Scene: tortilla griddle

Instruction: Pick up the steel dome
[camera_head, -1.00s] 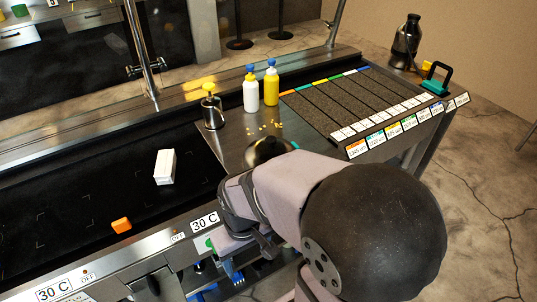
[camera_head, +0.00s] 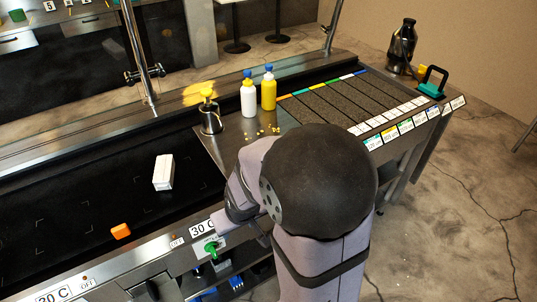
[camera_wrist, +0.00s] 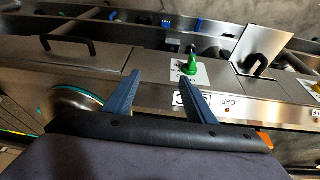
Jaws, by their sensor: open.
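A shiny round dome-like thing with a teal rim (camera_wrist: 77,103), which looks like the steel dome, shows at the lower left in the wrist view. My wrist housing partly covers it. In the head view my arm hides the spot where a dark dome showed earlier. My gripper (camera_wrist: 160,79) is open and empty, with its two blue-grey fingers apart.
A green knob (camera_wrist: 190,65) stands on the counter's front beyond the fingertips. A yellow-knobbed steel canister (camera_head: 210,115) and white (camera_head: 249,97) and yellow (camera_head: 269,90) bottles stand behind.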

